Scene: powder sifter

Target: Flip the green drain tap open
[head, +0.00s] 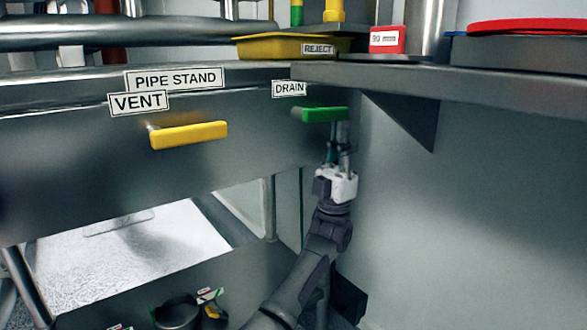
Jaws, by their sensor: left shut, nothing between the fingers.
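The green drain tap handle (323,114) sticks out sideways from the metal front panel, just below the DRAIN label (289,89). It lies roughly level, pointing right. My left gripper (341,128) reaches up from below, and its fingertips are at the lower edge of the handle's right half. The fingers are close together with nothing held between them. I cannot tell whether they touch the handle. My right gripper is not in view.
A yellow handle (189,135) sits to the left under the VENT label (139,103). A metal shelf (450,82) with a bracket (405,115) juts out at right. A yellow REJECT tray (275,47) stands above. A dark pot (177,312) is on the lower shelf.

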